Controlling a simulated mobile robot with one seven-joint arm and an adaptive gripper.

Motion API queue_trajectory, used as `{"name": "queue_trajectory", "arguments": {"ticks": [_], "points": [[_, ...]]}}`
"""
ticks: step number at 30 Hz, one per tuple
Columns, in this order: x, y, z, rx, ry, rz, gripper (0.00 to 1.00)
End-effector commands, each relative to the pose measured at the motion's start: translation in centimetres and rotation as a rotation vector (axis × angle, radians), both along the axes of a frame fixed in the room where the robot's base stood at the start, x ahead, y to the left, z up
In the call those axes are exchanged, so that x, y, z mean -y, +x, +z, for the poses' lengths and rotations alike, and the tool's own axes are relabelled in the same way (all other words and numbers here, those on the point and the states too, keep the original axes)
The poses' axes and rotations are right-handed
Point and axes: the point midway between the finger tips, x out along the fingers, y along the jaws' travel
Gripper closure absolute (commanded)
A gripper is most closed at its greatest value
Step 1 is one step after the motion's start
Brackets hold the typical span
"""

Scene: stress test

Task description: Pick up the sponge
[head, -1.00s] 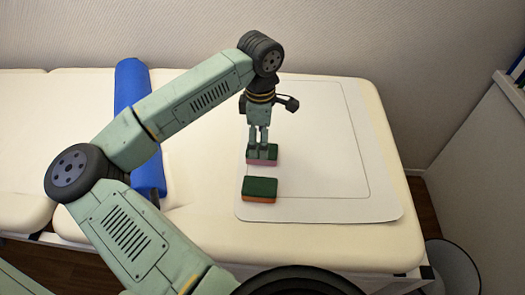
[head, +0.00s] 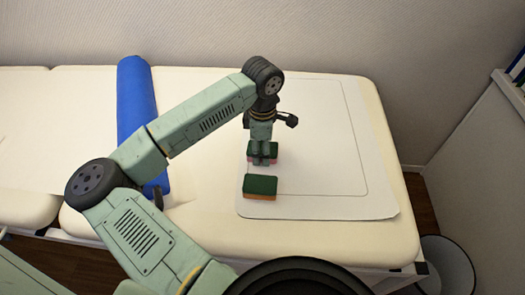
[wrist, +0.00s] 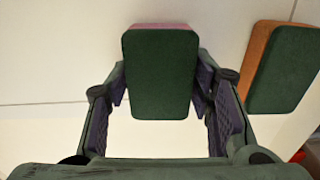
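Two sponges with dark green tops lie on the white sheet. One has a pink lower layer (head: 276,150); in the wrist view its green top (wrist: 160,75) fills the space between my fingers. My gripper (head: 262,161) is lowered over this sponge, with one finger on each side of it. In the wrist view my gripper (wrist: 161,85) is open, its pads close beside the sponge; I cannot tell whether they touch. The other sponge has an orange lower layer (head: 260,188) and lies just in front, outside the fingers; it also shows at the right of the wrist view (wrist: 283,70).
The white sheet (head: 325,165) lies on a cream padded couch (head: 395,240), with free room right of the sponges. A blue roll (head: 137,100) lies across the couch to the left. A wall stands behind, and a round bin (head: 450,265) is on the floor at right.

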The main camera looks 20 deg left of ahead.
Motion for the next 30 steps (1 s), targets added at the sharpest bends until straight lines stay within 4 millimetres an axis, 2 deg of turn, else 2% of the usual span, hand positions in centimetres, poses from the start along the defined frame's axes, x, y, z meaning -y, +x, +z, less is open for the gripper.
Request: {"name": "queue_trajectory", "arguments": {"ticks": [4,14,17,24,30], "points": [[0.0,0.0,0.0,0.0,0.0,0.0,0.63],[0.0,0.0,0.6,0.001,0.001,0.0,0.63],[-0.1,0.0,2.1,0.002,0.004,0.0,0.63],[-0.1,0.1,6.9,0.002,0.004,0.0,0.63],[0.0,0.0,9.5,0.001,0.001,0.0,0.63]]}}
